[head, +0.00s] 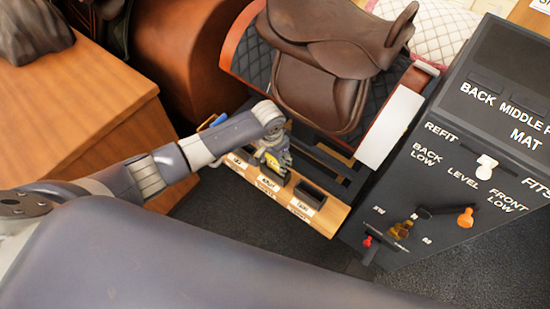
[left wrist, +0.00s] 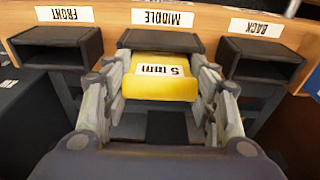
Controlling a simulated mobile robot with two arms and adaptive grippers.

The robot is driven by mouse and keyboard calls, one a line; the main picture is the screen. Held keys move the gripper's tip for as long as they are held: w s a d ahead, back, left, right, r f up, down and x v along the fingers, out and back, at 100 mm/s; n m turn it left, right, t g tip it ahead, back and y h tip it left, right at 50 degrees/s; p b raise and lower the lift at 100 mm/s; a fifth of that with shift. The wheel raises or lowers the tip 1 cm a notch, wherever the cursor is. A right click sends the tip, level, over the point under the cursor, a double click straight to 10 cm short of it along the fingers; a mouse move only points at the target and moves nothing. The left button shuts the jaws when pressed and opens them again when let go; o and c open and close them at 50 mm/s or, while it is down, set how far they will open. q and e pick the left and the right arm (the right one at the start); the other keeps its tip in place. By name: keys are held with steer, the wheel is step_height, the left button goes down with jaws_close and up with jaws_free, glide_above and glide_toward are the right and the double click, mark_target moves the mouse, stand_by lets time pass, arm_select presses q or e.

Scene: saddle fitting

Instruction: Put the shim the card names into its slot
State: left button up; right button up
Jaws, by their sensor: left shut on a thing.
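A yellow shim (left wrist: 160,82) marked "5 mm" is between the fingers of my left gripper (left wrist: 158,70), which is shut on it. The shim also shows in the head view (head: 277,167). It lies in front of the dark middle slot (left wrist: 160,41), under the label "MIDDLE". Its far end is at the slot's mouth; I cannot tell how far it is inside. The front slot (left wrist: 60,45) and the back slot (left wrist: 262,58) are on either side and look empty. My right gripper is not in view. No card naming a shim is readable.
The slots stand on a wooden ledge (head: 328,218) below a brown saddle (head: 325,85). A dark control panel (head: 440,200) with a white slider knob (head: 487,162) and an orange knob (head: 466,217) stands at right. A wooden cabinet (head: 85,110) is at left.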

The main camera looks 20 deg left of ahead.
arm_select(q)
steer(key=o, duration=1.2)
steer(key=shift+r, duration=0.15)
steer(key=r, duration=0.4)
steer(key=s+r, duration=0.1)
steer(key=r, duration=0.6)
steer(key=shift+s+a+r, duration=0.2)
steer(key=shift+a+r, duration=0.05)
steer(key=shift+r, duration=0.1)
